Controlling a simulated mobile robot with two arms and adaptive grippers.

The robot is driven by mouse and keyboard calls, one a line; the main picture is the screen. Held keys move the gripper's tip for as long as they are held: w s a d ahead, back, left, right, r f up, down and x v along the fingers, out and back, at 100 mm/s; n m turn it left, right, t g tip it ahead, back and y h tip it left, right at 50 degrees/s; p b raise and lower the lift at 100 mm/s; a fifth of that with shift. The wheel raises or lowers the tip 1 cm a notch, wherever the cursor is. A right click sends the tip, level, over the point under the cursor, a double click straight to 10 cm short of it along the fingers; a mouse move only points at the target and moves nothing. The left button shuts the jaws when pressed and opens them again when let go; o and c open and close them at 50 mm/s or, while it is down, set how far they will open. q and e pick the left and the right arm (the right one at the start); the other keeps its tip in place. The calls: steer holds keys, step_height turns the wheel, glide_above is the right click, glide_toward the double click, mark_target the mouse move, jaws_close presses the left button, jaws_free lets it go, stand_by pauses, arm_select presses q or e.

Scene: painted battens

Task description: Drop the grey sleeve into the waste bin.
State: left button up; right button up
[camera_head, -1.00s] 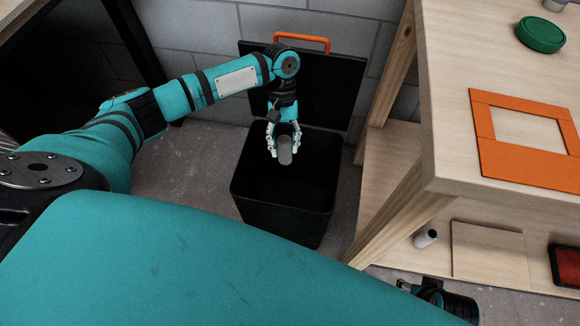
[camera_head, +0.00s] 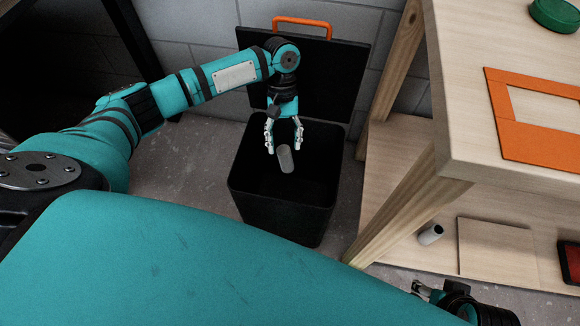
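The grey sleeve (camera_head: 286,160) is a short dark-grey cylinder in the head view, just below and between the fingertips of my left gripper (camera_head: 284,146). The fingers are spread apart, with gaps beside the sleeve, and it appears free of them. It is over the open mouth of the black waste bin (camera_head: 285,215), whose lid (camera_head: 325,75) stands raised behind with an orange handle. The bin's dark inside is hard to make out. My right gripper (camera_head: 420,290) is low at the bottom right, partly shown, and its finger opening is unclear.
A wooden bench (camera_head: 470,120) stands right of the bin, bearing an orange frame (camera_head: 500,130) and a green round thing (camera_head: 555,14). Its lower shelf holds a pale hollow cylinder (camera_head: 430,235), a wooden panel (camera_head: 495,250) and a red-and-black item (camera_head: 570,262). A block wall is behind.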

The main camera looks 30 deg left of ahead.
arm_select(q)
steer(key=shift+o, duration=1)
steer(key=v, duration=1.2)
steer(key=shift+s, duration=0.1)
